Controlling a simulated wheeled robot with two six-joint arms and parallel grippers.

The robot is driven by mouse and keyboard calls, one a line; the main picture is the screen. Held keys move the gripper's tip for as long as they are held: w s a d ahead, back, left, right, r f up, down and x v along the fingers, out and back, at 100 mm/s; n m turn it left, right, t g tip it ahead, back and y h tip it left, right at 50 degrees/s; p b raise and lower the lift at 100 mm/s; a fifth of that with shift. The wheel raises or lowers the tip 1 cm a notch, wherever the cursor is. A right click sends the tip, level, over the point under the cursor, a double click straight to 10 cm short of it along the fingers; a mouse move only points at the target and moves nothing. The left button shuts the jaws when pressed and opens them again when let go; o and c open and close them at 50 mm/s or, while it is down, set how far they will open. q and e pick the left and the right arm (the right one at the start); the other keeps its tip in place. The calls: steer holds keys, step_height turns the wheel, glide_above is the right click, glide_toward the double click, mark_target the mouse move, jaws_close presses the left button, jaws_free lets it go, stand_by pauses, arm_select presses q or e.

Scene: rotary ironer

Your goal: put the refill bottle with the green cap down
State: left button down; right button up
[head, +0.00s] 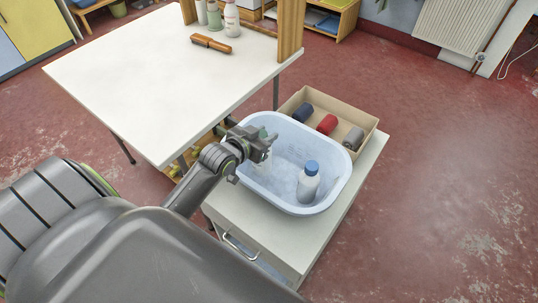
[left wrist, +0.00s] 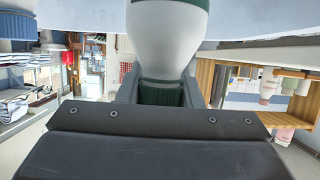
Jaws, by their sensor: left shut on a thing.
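The refill bottle with the green cap (left wrist: 165,38) hangs from my left gripper (left wrist: 162,95), which is shut on its ribbed green cap in the left wrist view. In the head view my left gripper (head: 262,146) is over the left part of a pale blue basin (head: 334,191). The bottle's whitish body (head: 262,168) shows below the jaws, inside the basin's outline. I cannot tell whether it touches the basin floor. A white bottle with a blue cap (head: 309,184) stands in the basin to the right. My right gripper is not in view.
The basin stands on a white cabinet (head: 255,222). Behind it is an open cardboard box (head: 362,119) with blue, red and grey rolls. A white table (head: 150,85) at left holds a wooden brush (head: 211,43) and bottles. Basin floor is free between the two bottles.

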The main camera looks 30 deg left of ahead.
arm_select(q)
steer(key=shift+f, duration=0.75)
step_height(320, 180, down, 3)
steer(key=shift+f+b, duration=0.2)
steer(key=shift+b, duration=0.2)
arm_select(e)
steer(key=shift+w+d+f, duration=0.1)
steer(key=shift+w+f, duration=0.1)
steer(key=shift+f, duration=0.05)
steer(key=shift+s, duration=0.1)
arm_select(q)
steer(key=shift+f, duration=0.1)
steer(key=c, duration=1)
jaws_free()
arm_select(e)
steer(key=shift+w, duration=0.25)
